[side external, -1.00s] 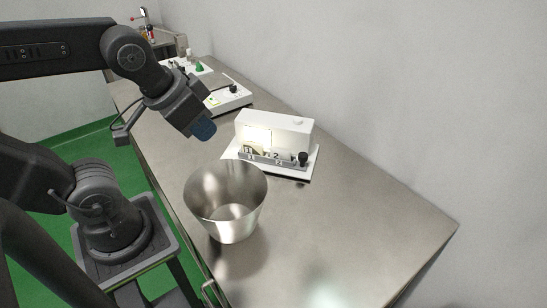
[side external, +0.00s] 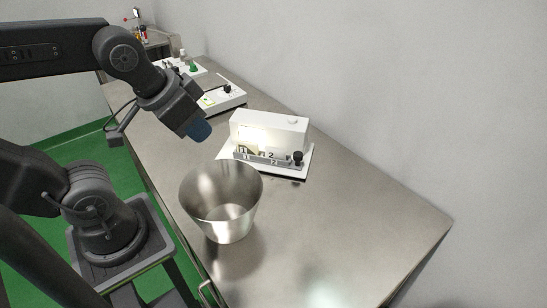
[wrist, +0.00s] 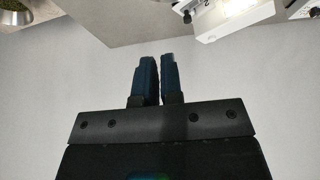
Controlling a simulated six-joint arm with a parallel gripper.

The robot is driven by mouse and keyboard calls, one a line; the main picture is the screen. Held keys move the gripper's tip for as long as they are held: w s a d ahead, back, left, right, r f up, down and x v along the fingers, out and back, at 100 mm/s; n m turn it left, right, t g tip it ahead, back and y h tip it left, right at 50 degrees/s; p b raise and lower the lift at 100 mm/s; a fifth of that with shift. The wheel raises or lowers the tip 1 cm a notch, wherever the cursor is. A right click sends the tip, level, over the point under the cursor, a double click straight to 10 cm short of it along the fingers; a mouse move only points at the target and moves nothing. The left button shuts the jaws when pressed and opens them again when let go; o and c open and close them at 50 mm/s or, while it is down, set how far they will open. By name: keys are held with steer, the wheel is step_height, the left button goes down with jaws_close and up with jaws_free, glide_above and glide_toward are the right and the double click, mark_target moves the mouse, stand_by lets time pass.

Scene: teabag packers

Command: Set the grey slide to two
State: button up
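A white device (side external: 268,128) with a lit window stands on the steel counter. A grey strip (side external: 262,161) with number marks, among them a 2, runs along its front. A black knob (side external: 297,158) stands at the strip's right end; I cannot tell which mark the slide is at. In the wrist view part of the white device (wrist: 232,20) shows at the top right, with a black knob (wrist: 187,17) at its edge. My gripper (side external: 199,131) hangs in the air left of the device, apart from it. Its blue fingers (wrist: 160,78) are almost together, with nothing between them.
A steel bucket (side external: 221,225) stands in front of the device, near the counter's front edge. Another white unit (side external: 219,98) with a black knob is behind, to the left. The counter (side external: 365,225) is clear at the right, with a wall behind.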

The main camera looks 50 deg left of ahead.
steer(key=shift+o, duration=0.7)
steer(key=shift+w+r, duration=0.15)
steer(key=shift+w, duration=0.2)
steer(key=o, duration=0.5)
steer(key=w+m, duration=0.1)
steer(key=w, duration=0.1)
steer(key=w+r+m+g, duration=0.1)
steer(key=w, duration=0.1)
steer(key=w+m, duration=0.1)
steer(key=w, duration=0.1)
steer(key=shift+w+a+r+m+y, duration=0.15)
steer(key=shift+w+a+m+y, duration=0.05)
steer(key=shift+a+m+y, duration=0.2)
steer(key=shift+c, duration=0.2)
steer(key=o, duration=0.3)
steer(key=w+f+m+g+y, duration=0.1)
steer(key=w+m, duration=0.3)
steer(key=w, duration=0.4)
steer(key=shift+w+a+f+g, duration=0.2)
steer(key=shift+w+g, duration=0.15)
steer(key=shift+g, duration=0.15)
steer(key=m+g+y, duration=0.3)
steer(key=m, duration=0.7)
glide_above(300, 154)
steer(key=d, duration=0.5)
step_height(300, 154, down, 16)
steer(key=x, duration=1.3)
steer(key=shift+w+d, duration=0.1)
steer(key=shift+d, duration=0.05)
jaws_close()
